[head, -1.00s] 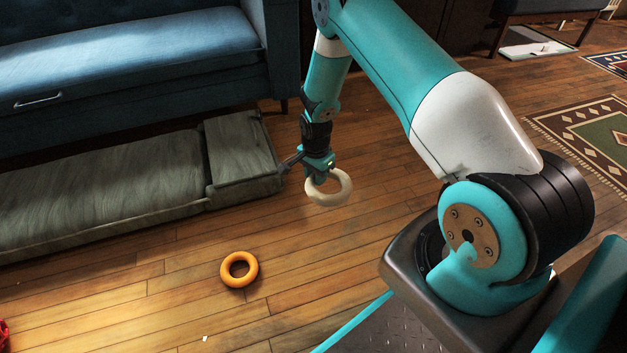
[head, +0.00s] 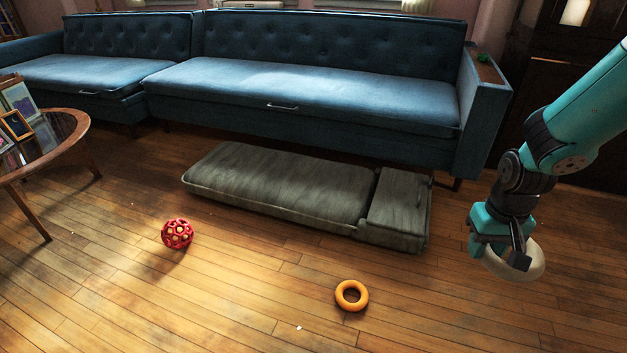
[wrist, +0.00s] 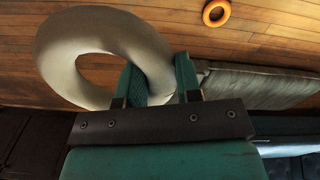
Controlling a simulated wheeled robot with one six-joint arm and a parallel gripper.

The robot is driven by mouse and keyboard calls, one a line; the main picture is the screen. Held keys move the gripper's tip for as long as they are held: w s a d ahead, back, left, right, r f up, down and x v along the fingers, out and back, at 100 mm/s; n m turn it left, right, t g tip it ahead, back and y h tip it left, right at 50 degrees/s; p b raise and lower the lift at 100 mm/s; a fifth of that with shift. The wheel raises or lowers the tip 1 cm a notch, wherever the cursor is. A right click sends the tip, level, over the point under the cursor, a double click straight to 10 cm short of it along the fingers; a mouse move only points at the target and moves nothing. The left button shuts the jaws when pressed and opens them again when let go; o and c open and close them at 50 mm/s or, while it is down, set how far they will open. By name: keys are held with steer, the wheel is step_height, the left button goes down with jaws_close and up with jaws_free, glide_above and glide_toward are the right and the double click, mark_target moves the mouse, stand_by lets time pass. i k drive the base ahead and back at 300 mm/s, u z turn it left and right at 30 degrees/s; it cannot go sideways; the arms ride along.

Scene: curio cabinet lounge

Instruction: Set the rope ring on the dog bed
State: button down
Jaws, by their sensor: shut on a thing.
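The rope ring, a cream-white ring (head: 537,262), is held in my gripper (head: 511,258) in the air at the right of the head view. In the wrist view the ring (wrist: 62,55) is large, with one side of it between the two fingers (wrist: 160,85). The dog bed (head: 280,188) is a long grey-green cushion with a raised block at its right end. It lies on the floor in front of the sofa, to the left of my gripper. Part of it also shows in the wrist view (wrist: 262,86).
An orange ring (head: 351,296) lies on the floor in front of the bed. A red lattice ball (head: 177,233) lies to its left. A blue sofa (head: 330,95) stands behind the bed. A round table (head: 62,148) is at the left. Floor before the bed is mostly clear.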

mark_target(287, 174)
steer(key=u, duration=1.2)
steer(key=i, duration=1.05)
steer(key=u, duration=0.4)
steer(key=i, duration=1.1)
steer(key=z, duration=0.6)
steer(key=i, duration=0.45)
steer(key=z, duration=0.3)
